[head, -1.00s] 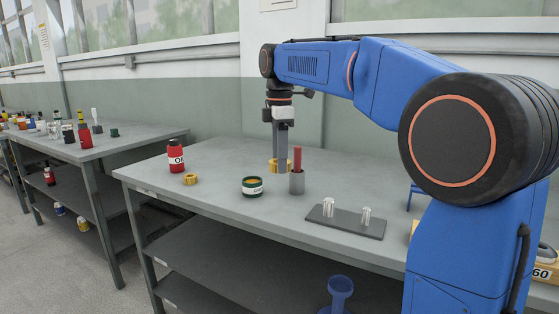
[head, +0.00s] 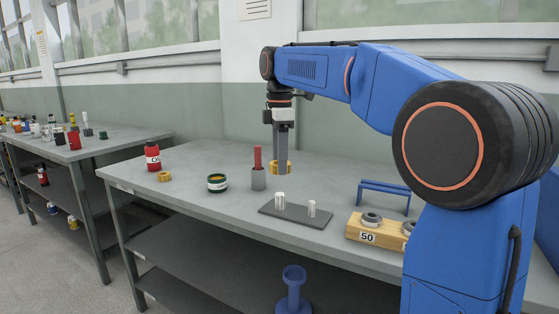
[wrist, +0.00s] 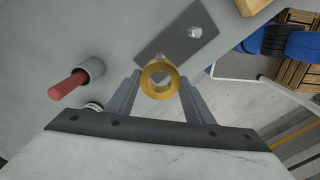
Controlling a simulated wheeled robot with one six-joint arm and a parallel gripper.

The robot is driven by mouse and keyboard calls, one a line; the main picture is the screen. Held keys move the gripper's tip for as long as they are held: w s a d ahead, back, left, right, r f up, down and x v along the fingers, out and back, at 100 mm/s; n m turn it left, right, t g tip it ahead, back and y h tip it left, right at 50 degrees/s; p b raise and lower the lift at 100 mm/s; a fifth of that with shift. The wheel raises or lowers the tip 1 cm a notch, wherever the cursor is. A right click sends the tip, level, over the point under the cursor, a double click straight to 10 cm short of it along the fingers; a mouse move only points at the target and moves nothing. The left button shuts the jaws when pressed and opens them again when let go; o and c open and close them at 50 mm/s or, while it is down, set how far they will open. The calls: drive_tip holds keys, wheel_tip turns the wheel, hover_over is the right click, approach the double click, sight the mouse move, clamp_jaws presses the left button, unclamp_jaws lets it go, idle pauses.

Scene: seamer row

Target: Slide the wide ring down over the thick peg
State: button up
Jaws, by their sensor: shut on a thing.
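My gripper (wrist: 160,88) is shut on a yellow ring (wrist: 160,94), which shows between the two fingers in the wrist view. In the head view the ring (head: 289,168) is partly hidden by a finger of my gripper (head: 282,168). The ring is apart from the pegs. Two pale metal pegs stand upright on a dark plate (head: 295,214): a left peg (head: 280,200) and a right peg (head: 311,208). The left looks slightly thicker, but this is hard to tell. In the wrist view one peg (wrist: 195,32) is clear; the other is mostly hidden behind the ring.
A grey cup (head: 258,180) with a red stick (head: 257,158) stands close left of my gripper. A green-rimmed tin (head: 217,183), another yellow ring (head: 164,176) and a red bottle (head: 153,156) are farther left. A blue stand (head: 385,186) and a wooden block (head: 368,234) are right.

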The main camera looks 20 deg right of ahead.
sight(279, 194)
drive_tip(key=shift+f, duration=2.9)
drive_tip(key=shift+f, duration=2.8)
drive_tip(key=o, duration=1.2)
wheel_tip(279, 194, up, 17)
drive_tip(key=shift+r, duration=0.2)
drive_tip(key=shift+s, duration=0.1)
